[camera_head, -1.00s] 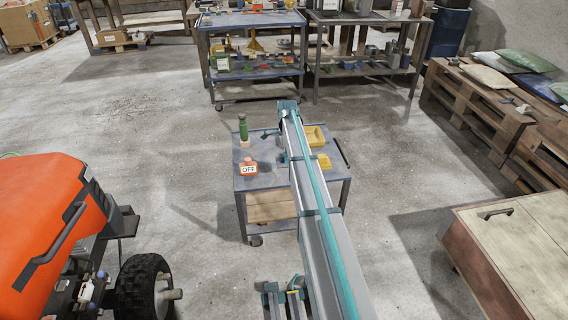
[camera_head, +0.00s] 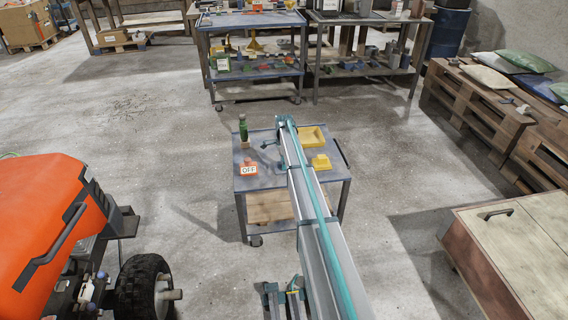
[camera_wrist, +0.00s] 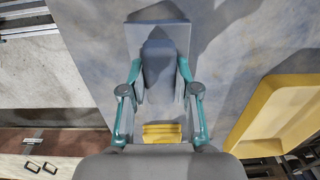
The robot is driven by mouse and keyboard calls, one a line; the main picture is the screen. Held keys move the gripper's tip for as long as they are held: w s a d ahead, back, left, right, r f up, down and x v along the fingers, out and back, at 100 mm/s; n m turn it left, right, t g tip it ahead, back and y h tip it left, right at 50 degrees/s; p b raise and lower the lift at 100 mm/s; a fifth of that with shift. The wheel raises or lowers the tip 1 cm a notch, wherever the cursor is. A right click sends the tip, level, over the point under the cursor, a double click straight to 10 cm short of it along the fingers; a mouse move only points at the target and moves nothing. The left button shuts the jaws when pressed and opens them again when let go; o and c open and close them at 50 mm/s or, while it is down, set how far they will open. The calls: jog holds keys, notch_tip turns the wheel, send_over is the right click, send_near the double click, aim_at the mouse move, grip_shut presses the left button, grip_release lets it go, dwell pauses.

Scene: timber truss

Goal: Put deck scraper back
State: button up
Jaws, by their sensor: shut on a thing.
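The deck scraper appears to be the grey piece (camera_wrist: 158,62) in the wrist view, a rounded grey part in front of a flat grey plate. My gripper (camera_wrist: 160,85) is shut on it, with its teal fingers on either side. I cannot make out the scraper there. Whether it touches the cart top is unclear.
The cart holds a yellow tray (camera_head: 312,136), a yellow block (camera_head: 321,162), a green bottle (camera_head: 243,128) and an orange item labelled OFF (camera_head: 249,168). An orange machine (camera_head: 45,220) stands left, a wooden cabinet (camera_head: 515,250) right. Loaded carts stand behind.

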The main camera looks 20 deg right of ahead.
jog(key=o, duration=1)
jog(key=shift+f, duration=0.1)
notch_tip(320, 180, up, 12)
jog(key=shift+r, duration=0.2)
dwell(0.4)
